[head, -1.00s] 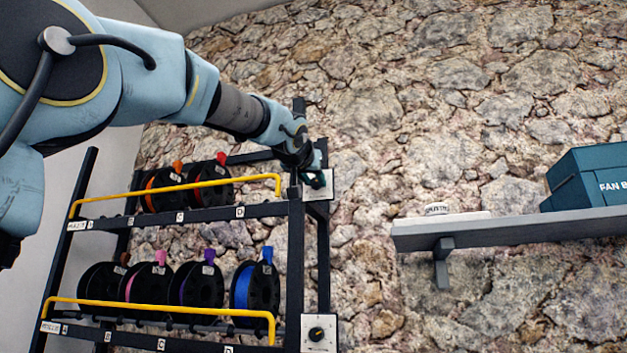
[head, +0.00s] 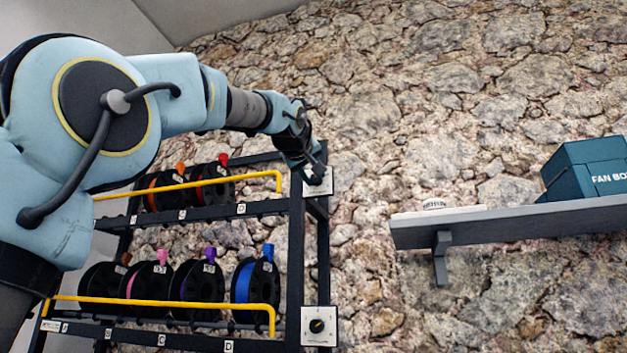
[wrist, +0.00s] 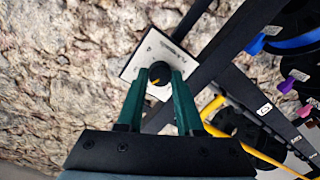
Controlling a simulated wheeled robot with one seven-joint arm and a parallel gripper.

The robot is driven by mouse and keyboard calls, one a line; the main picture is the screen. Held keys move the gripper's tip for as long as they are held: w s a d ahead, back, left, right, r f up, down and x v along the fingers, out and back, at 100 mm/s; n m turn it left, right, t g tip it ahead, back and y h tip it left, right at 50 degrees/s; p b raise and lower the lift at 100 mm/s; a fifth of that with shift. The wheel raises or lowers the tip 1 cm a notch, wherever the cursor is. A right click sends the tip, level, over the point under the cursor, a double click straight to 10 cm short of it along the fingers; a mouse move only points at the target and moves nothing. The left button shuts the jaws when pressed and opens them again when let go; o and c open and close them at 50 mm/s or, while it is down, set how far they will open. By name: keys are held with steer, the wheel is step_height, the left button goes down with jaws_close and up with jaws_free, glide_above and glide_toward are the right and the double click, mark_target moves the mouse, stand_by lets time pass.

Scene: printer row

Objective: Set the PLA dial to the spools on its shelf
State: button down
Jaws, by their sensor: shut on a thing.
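The upper dial is a black knob (wrist: 159,74) with a yellow mark on a white plate (wrist: 142,63), fixed to the rack's right post. The plate's print is too small to read surely. My gripper (wrist: 160,80) is shut on this knob, one green finger on each side; it also shows in the head view (head: 310,174), where it hides the knob and part of the plate (head: 323,181). On the upper shelf (head: 215,212) stand two black spools, one with orange filament (head: 154,196) and one with red (head: 214,190). The place above label D is empty. My arm hides the shelf's left end.
The lower shelf holds several spools, including a blue one (head: 254,285), and has its own dial (head: 317,326) below. Yellow rails (head: 200,182) cross the shelf fronts. A grey wall shelf (head: 470,227) with a teal box (head: 588,172) stands at right.

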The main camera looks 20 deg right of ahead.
steer(key=shift+n, duration=1.8)
steer(key=shift+b, duration=0.3)
steer(key=c, duration=0.6)
jaws_free()
steer(key=shift+o, duration=0.2)
steer(key=b+v, duration=0.3)
steer(key=v, duration=0.7)
steer(key=shift+s+a+b, duration=0.2)
steer(key=shift+a+b, duration=0.15)
steer(key=shift+b, duration=0.05)
steer(key=shift+r, duration=0.1)
